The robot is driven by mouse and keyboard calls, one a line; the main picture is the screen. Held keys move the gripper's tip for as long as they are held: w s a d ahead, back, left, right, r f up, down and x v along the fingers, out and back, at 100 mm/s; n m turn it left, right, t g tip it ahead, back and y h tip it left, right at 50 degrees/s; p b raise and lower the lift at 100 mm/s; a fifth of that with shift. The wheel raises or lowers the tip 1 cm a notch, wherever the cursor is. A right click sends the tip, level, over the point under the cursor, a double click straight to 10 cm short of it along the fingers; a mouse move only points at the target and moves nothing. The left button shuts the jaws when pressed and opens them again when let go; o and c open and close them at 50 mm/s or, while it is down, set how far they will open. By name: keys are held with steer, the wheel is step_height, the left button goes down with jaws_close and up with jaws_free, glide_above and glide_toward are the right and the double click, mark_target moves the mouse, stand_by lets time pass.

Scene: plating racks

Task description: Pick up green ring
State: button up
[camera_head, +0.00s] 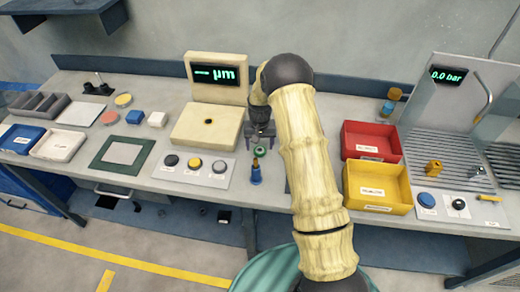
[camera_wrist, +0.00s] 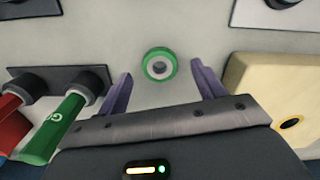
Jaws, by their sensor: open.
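The green ring (camera_wrist: 160,53) lies on the pale bench top in the wrist view, with a pale grey centre. In the head view it is a small green patch (camera_head: 259,152) just below my gripper (camera_head: 261,140). In the wrist view my gripper (camera_wrist: 162,75) is open and empty. Its two purple fingers stand apart, one to each side of the ring in the picture, and no contact with it shows. I cannot tell the height of the fingertips above the bench.
A cream gauge block (camera_wrist: 270,85) stands close on the right in the wrist view. Red (camera_wrist: 14,122) and green (camera_wrist: 62,125) handles lie at left by dark holders. In the head view, a blue peg (camera_head: 256,174) stands near the ring; red (camera_head: 370,137) and yellow (camera_head: 378,187) bins are right.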

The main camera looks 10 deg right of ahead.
steer(key=shift+f, duration=1.05)
steer(key=shift+c, duration=0.5)
steer(key=c, duration=0.9)
